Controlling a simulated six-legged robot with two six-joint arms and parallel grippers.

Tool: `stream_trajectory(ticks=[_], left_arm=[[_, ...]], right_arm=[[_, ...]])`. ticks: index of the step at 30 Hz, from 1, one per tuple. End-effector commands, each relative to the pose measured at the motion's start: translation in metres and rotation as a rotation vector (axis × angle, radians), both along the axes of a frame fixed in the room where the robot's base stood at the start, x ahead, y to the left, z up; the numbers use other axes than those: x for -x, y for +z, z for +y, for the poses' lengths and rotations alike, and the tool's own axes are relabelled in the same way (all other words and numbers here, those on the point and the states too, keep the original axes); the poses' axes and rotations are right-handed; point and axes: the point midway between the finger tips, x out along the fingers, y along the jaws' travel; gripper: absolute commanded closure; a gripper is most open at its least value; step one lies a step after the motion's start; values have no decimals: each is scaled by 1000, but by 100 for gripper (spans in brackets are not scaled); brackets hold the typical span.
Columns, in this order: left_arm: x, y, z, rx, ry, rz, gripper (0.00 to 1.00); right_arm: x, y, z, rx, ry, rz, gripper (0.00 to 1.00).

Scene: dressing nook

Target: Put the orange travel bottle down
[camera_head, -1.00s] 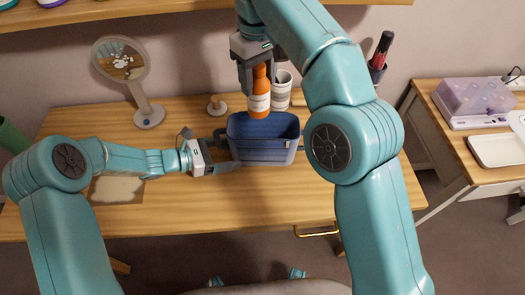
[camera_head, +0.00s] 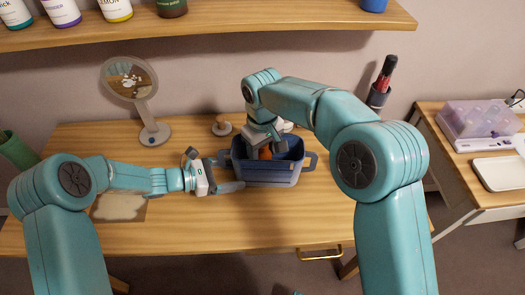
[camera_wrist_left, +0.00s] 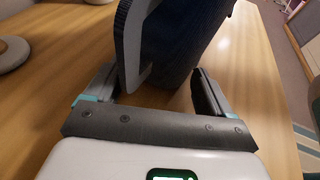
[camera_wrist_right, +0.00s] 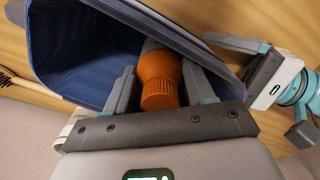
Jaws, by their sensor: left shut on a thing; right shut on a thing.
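The orange travel bottle (camera_head: 265,153) is mostly hidden by my right gripper (camera_head: 262,147) in the head view. The right wrist view shows its ribbed orange cap (camera_wrist_right: 160,82) between the fingers, with the gripper shut on it. The bottle is inside the mouth of the blue basket (camera_head: 268,178); whether its base touches the basket floor is hidden. My left gripper (camera_head: 230,177) is shut on the basket's left handle, and that handle (camera_wrist_left: 137,50) shows between its fingers in the left wrist view. The basket stands on the wooden table.
A round mirror (camera_head: 130,82) and a small wooden-topped stand (camera_head: 222,126) are behind the basket. A dark holder with a red-and-black item (camera_head: 384,75) is at the back right. A shelf (camera_head: 220,30) overhangs the back.

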Motion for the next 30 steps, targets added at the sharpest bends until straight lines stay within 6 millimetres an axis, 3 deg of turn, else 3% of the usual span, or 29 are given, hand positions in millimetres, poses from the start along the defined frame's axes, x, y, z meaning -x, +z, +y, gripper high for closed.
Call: stream_trajectory(ticks=[12, 13, 14, 24, 30], left_arm=[[0, 0, 0, 0, 0, 0, 34], [0, 0, 0, 0, 0, 0, 34], [0, 0, 0, 0, 0, 0, 34], [0, 0, 0, 0, 0, 0, 34], [0, 0, 0, 0, 0, 0, 34]], right_arm=[[0, -8, 0, -1, 0, -1, 97], [0, -8, 0, -1, 0, -1, 44], [0, -8, 0, -1, 0, -1, 36], [0, -4, 0, 0, 0, -2, 36], [-1, 29, 1, -2, 0, -7, 36]])
